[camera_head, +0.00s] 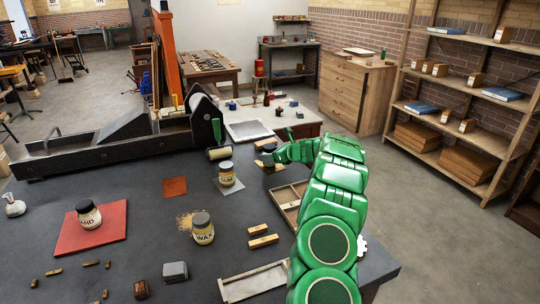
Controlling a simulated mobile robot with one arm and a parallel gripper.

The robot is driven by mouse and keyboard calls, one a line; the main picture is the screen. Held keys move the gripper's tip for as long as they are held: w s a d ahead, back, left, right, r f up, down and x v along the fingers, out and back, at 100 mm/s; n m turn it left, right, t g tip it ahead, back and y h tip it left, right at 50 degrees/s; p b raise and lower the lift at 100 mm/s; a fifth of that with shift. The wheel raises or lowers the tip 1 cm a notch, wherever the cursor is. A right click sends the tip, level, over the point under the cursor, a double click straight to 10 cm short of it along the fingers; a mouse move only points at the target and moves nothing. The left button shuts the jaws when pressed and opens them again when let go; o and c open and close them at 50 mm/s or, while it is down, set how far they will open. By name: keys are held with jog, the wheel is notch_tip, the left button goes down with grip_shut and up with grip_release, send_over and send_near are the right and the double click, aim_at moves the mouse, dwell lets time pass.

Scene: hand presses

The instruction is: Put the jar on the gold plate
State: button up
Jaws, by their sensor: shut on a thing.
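A second jar (227,175) stands on a grey-blue square mat (231,188). A third jar (89,216) stands on a red mat (114,219). I cannot tell for sure which surface is the gold plate. My gripper (264,154) is at the table's far right part, apart from all three jars. It is shut on a small tan wooden piece (267,144), mostly hidden by the fingers.
A brown-orange square (174,187) lies bare on the table. Wooden blocks (262,235), a shallow tray (254,281) and small pieces lie nearer. Bare tabletop lies between the mats.

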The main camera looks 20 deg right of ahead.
jog(key=shift+f, duration=0.1)
jog(key=o, duration=1.2)
jog(key=shift+o, duration=0.2)
jog(key=shift+s+d+r, duration=0.15)
jog(key=shift+s+r, duration=0.05)
jog(key=v, duration=1.1)
jog(key=shift+s, duration=0.25)
